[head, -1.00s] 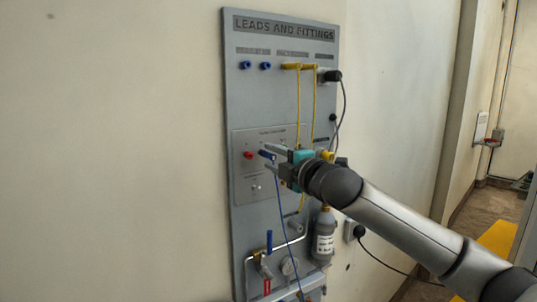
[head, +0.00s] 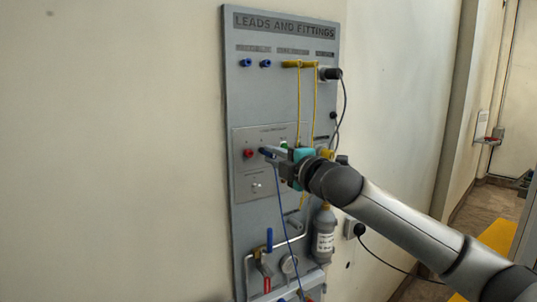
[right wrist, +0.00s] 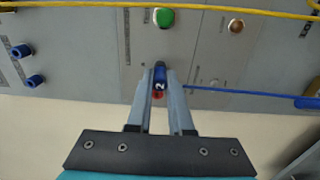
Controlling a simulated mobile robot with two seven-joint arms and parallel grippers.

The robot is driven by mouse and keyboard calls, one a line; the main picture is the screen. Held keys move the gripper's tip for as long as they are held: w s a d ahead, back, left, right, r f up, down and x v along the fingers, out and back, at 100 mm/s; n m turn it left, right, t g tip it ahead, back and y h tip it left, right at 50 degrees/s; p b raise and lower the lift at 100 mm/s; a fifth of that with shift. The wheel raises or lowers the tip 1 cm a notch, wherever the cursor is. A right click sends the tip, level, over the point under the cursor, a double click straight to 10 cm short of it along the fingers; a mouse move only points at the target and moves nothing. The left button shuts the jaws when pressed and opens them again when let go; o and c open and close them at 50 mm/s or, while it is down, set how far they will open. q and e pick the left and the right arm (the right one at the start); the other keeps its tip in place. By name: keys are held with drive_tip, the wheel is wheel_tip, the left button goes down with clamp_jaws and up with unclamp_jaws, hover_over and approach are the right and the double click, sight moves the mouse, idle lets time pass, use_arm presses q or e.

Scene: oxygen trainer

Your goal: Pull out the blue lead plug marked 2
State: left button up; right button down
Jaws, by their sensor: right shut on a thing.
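The blue lead plug marked 2 (right wrist: 160,77) sits between the fingertips of my right gripper (right wrist: 161,88) in the right wrist view, its "2" facing the camera. The right gripper is shut on it. In the head view, the plug (head: 264,151) shows at the panel's middle section, at the tips of my right gripper (head: 270,156). A blue lead (head: 281,205) hangs from it down the panel. A red part (right wrist: 158,95) shows just behind the plug in the wrist view. I cannot tell whether the plug is still seated in its socket. My left gripper is not in view.
The grey panel (head: 240,105) hangs on a pale wall. A red socket (head: 249,153) is left of the plug. Yellow leads (head: 298,95) hang to the right. Two blue sockets (head: 255,65) are above. A bottle (head: 324,235), a blue-handled valve (head: 269,240) and a gauge are below.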

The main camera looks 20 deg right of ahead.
sight(274, 156)
drive_tip(key=shift+s+f, duration=0.15)
drive_tip(key=shift+s+d+b, duration=0.2)
drive_tip(key=shift+s+b, duration=0.15)
drive_tip(key=shift+s, duration=0.85)
drive_tip(key=shift+s+d+b, duration=0.15)
drive_tip(key=shift+s+b, duration=0.2)
drive_tip(key=shift+s, duration=0.8)
